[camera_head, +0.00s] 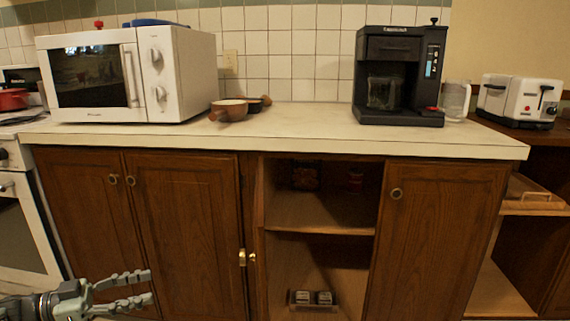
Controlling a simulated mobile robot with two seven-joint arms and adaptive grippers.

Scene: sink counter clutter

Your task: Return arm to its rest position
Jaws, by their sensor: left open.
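My left gripper (149,287) shows at the lower left, in front of the lower cabinet doors. Its two fingers point right and are spread apart. Nothing is between them. It is apart from the cabinet's brass latch (246,258), which lies further right. My right gripper is not in view.
The counter (300,133) bears a white microwave (140,75), brown bowls (229,110), a black coffee maker (398,75) and a glass mug (455,100). A toaster (520,100) stands at right. Below, a cabinet compartment (320,209) is open, with a small rack (313,299) at the bottom.

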